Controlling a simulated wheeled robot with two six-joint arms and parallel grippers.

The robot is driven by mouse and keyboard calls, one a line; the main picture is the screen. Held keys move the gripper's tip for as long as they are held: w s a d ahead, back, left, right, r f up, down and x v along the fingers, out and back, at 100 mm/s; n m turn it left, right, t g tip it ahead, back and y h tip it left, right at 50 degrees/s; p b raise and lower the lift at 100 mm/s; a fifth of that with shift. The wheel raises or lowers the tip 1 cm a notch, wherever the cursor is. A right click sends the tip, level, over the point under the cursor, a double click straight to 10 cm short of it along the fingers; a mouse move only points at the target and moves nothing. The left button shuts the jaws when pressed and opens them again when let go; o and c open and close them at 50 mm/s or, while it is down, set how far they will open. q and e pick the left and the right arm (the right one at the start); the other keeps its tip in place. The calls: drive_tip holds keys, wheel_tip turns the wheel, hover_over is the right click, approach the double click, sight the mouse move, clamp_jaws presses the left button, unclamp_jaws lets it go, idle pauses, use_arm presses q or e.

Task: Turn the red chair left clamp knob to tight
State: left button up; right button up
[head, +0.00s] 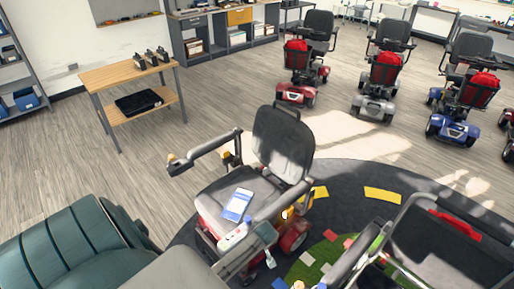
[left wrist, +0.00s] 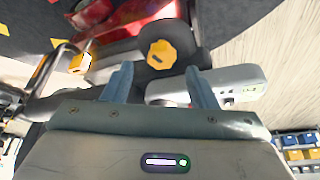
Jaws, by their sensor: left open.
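The red scooter chair (head: 284,146) with a dark grey seat stands in the middle of the head view. An orange-yellow clamp knob (head: 287,213) shows beside the armrest nearer me. In the left wrist view a lobed yellow knob (left wrist: 160,54) sits just beyond and between my fingertips, apparently apart from them. A second yellow knob (left wrist: 80,63) is to its left. My left gripper (head: 267,245) is open, by the nearer armrest; its two blue-grey fingers (left wrist: 158,80) show in the wrist view. The knob's contact and setting cannot be told. My right gripper is not in view.
A blue-and-white card (head: 237,205) lies on the seat. A pale control pod (left wrist: 210,82) is close to my right-hand finger. Another dark chair (head: 440,250) stands at the lower right. A wooden table (head: 130,75) and several scooters stand behind.

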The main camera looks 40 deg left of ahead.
use_arm(q)
drive_tip(key=shift+x, duration=1.65)
drive_tip(key=shift+c, duration=0.2)
drive_tip(key=shift+s, duration=0.1)
drive_tip(key=c, duration=0.9)
